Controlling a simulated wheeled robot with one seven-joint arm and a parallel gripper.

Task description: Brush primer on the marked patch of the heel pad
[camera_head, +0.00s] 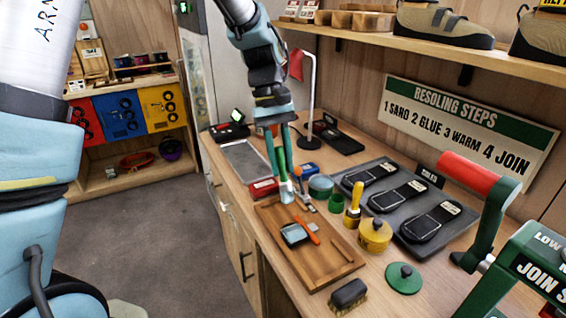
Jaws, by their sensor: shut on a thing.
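My gripper (281,152) hangs over the far end of the wooden tray (333,268), its teal fingers shut on an upright green-handled brush (281,162). The brush's pale lower end (287,191) is just above or at the tray's far part; I cannot tell if it touches anything. A small dark pad with a light blue-grey face (295,234), seemingly the heel pad, lies on the tray, nearer the camera than the brush. Any mark on it is too small to make out. A teal round tin (320,184) and a small green cup (336,203) stand right of the brush.
An orange-handled tool (307,229) lies beside the pad. A grey tray of soles (448,244) and a green press (490,225) are to the right.

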